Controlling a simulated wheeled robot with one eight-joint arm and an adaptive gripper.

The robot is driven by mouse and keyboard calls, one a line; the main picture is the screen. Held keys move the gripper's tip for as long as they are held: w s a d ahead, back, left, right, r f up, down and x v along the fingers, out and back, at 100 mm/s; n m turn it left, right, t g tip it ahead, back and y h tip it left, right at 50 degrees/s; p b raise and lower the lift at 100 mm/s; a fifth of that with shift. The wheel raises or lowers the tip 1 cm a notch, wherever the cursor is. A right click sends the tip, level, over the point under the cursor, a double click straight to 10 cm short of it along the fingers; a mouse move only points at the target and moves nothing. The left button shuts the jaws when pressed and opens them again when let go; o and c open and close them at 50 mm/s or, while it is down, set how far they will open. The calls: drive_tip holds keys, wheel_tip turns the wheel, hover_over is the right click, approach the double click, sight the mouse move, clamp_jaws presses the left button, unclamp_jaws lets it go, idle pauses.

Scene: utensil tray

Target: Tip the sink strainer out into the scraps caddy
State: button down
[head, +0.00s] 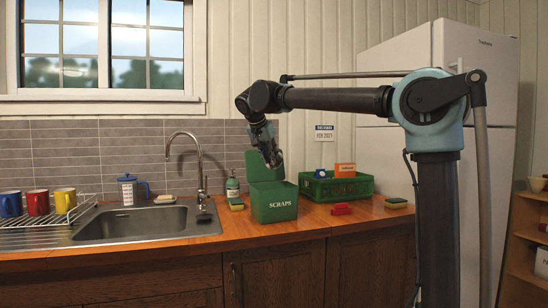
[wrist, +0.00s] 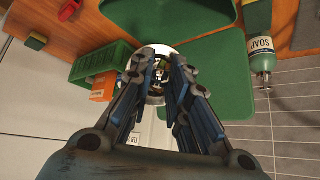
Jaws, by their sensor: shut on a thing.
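The green scraps caddy (head: 274,207), marked SCRAPS, stands on the wooden counter with its lid (head: 262,167) raised at the back. My gripper (head: 271,152) hangs above the caddy, pointing down. In the wrist view my gripper (wrist: 165,58) is shut on the sink strainer (wrist: 154,99), a round pale metal piece with dark and light bits showing in it. The strainer is partly hidden by the fingers, and I cannot tell how far it is tilted. The caddy's green (wrist: 170,12) shows beyond it in the wrist view.
A green crate (head: 322,190) with small boxes stands right of the caddy. The sink (head: 130,223), tap (head: 200,165) and mugs on a rack (head: 62,219) are to the left.

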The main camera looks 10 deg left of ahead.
sight(269, 164)
drive_tip(key=shift+s+a+f+t+h, duration=0.15)
drive_tip(key=shift+f+t+h, duration=0.3)
drive_tip(key=shift+t, duration=1)
drive_tip(key=shift+s+d+f+t+h, duration=0.15)
drive_tip(key=shift+f+t, duration=0.55)
drive_tip(key=shift+t, duration=0.8)
drive_tip(key=shift+s+a+f+t+h, duration=0.1)
drive_tip(key=shift+s+f+t+h, duration=0.3)
drive_tip(key=shift+t, duration=1.05)
drive_tip(key=shift+w+f, duration=0.15)
drive_tip(key=shift+w, duration=0.05)
